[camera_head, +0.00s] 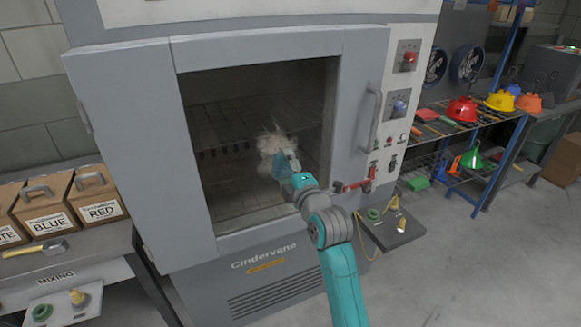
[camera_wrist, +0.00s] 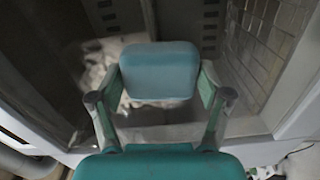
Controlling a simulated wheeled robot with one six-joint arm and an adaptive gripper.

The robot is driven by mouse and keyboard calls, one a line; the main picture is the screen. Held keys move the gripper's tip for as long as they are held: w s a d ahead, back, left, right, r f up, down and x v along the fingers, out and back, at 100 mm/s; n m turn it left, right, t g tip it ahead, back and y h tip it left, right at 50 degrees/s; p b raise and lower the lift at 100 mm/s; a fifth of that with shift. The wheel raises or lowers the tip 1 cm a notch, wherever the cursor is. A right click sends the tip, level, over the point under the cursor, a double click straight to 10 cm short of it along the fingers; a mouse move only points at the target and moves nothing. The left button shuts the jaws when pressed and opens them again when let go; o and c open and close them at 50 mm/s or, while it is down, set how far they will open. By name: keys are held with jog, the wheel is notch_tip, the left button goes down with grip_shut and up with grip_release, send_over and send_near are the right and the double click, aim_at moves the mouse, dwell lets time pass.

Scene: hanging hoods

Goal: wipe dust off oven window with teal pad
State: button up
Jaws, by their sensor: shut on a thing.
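The oven window (camera_head: 232,105) is a dark pane in the grey oven door, with wire racks visible behind it. A pale dust patch (camera_head: 271,143) lies on the pane right of its middle. It also shows in the wrist view as a whitish smear (camera_wrist: 95,72) left of the pad. My gripper (camera_head: 289,165) is shut on the teal pad (camera_wrist: 160,70), one finger at each side. The pad is at the window, over the lower part of the dust in the head view. I cannot tell whether it touches the glass.
The door handle (camera_head: 369,120) stands out right of the window. A red lever (camera_head: 354,185) and a small grey shelf (camera_head: 392,230) are at lower right. Boxes (camera_head: 97,194) stand on a bench at left. A rack with coloured hoods (camera_head: 462,109) stands at right, with open floor before it.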

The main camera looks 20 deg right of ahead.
aim_at(257, 166)
jog(key=shift+a, duration=3.35)
jog(key=shift+r, duration=0.2)
